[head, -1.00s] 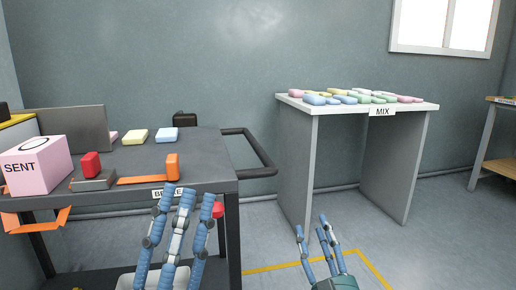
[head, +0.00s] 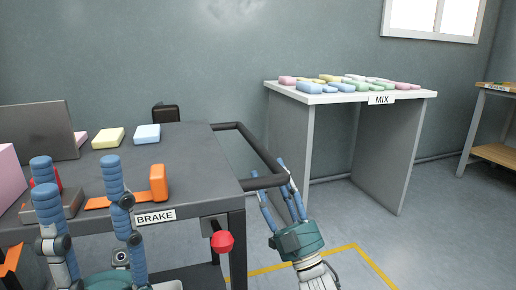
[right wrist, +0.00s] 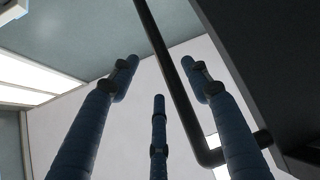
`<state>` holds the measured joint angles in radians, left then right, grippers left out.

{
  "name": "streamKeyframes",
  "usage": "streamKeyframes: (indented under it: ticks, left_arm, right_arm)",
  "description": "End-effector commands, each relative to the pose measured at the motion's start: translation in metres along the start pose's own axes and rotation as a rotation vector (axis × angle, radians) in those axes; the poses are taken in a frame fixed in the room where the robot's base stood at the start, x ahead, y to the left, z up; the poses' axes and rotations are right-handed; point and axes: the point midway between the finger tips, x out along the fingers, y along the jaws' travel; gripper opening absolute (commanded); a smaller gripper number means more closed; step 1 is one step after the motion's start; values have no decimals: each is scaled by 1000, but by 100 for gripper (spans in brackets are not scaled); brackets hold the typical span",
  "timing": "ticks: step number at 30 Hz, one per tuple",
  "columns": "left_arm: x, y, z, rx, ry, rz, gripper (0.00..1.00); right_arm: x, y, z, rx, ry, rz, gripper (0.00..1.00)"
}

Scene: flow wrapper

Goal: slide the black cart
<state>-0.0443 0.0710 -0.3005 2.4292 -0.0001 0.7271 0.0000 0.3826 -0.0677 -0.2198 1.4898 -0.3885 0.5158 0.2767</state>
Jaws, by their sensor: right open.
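The black cart (head: 192,152) stands at the left in the head view, with its dark bar handle (head: 262,153) sticking out from its right end. A BRAKE label (head: 155,217) and a red knob (head: 222,242) are on its front side. My right gripper (head: 272,182) is open at the near corner of the handle. In the right wrist view the handle bar (right wrist: 172,70) runs between the spread fingers, with no closed grip on it. My left gripper (head: 80,172) is in front of the cart's front edge, fingers apart and empty; it hides part of the cart top.
Yellow and blue blocks (head: 147,133), an orange piece (head: 158,183) and a pink box (head: 9,180) are on the cart. The MIX table (head: 350,97) with many coloured blocks stands right of the handle. A yellow floor line (head: 375,267) runs in front of that table.

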Motion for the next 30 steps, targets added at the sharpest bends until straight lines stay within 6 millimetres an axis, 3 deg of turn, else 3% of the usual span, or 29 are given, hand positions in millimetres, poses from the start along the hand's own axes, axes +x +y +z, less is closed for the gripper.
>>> streamKeyframes:
  ticks: [6, 12, 25, 30]
  left_arm:
    - [3, 2, -4, 6, 41, 16, 37]
    - [9, 4, -7, 9, 67, 26, 37]
    - [12, 5, -9, 11, 76, 31, 37]
    - [12, 5, -9, 10, 77, 31, 37]
  right_arm:
    - [42, -1, 2, 0, 3, 0, 47]
    - [70, -1, 2, 0, 0, 0, 47]
    - [82, 0, 0, 1, -1, 0, 47]
    - [81, 0, 0, 1, -1, 0, 14]
